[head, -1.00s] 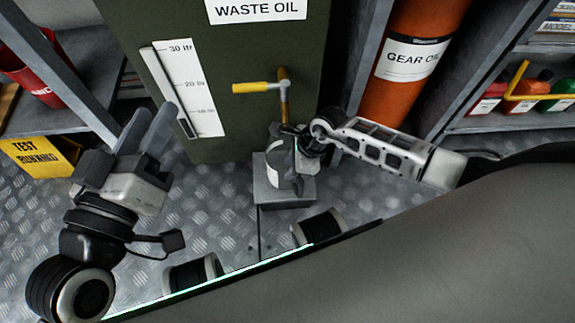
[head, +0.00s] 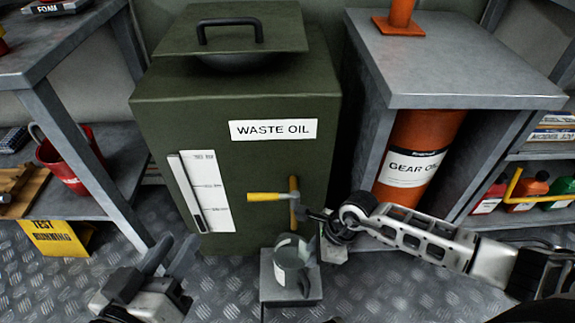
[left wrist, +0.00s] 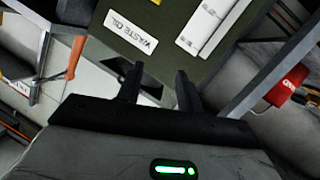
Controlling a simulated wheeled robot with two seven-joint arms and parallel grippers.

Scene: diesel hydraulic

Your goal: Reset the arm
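My left gripper (head: 172,247) is at the lower left of the head view, with its two dark fingers apart and nothing between them. It also shows in the left wrist view (left wrist: 156,75), open towards the green tank. My right arm reaches in from the right. Its gripper (head: 322,218) is beside the yellow-handled tap (head: 270,197) and just above a grey jug (head: 291,262). The right fingers are too small and hidden to tell what they grip. The jug stands on a grey block (head: 285,290) below the tap.
The green waste oil tank (head: 235,95) stands behind both grippers, with a level gauge (head: 207,190) on its front. A grey shelf (head: 65,75) with a red bucket (head: 62,165) is at left. An orange gear oil drum (head: 415,150) sits under a grey bench (head: 450,80).

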